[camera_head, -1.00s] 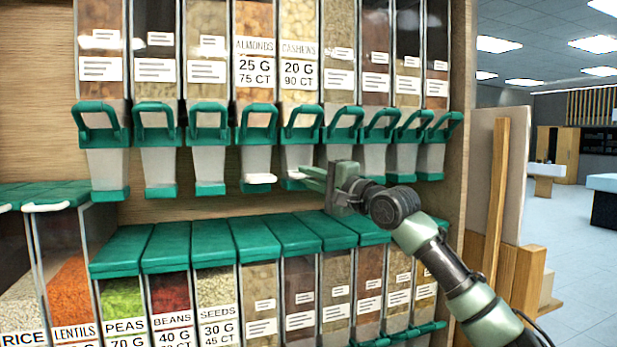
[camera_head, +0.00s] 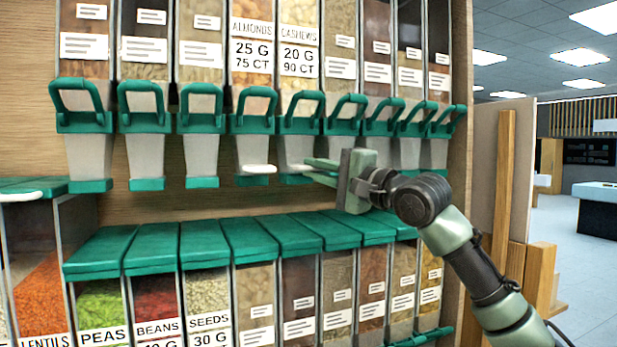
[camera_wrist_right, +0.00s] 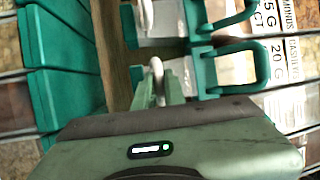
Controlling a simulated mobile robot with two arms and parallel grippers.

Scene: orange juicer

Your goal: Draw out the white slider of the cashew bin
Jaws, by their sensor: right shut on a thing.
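The cashew bin (camera_head: 297,73) hangs in the upper row, labelled CASHEWS, 20 G, 90 CT. It has a green handle and a pale chute (camera_head: 295,150). Its white slider (camera_wrist_right: 157,68) shows as a rounded white end between my right fingertips in the wrist view. In the head view the fingers mostly hide it. My right gripper (camera_head: 309,172) comes in from the right at the foot of the chute. It is shut on the slider; it also shows in the wrist view (camera_wrist_right: 157,85). I cannot tell how far the slider is out. My left gripper is not in view.
The almond bin (camera_head: 251,70) is just left, with its own white slider (camera_head: 258,169) sticking out close to my fingers. Green-lidded lower bins (camera_head: 262,236) stand below. A wood side panel (camera_head: 457,60) is at the right.

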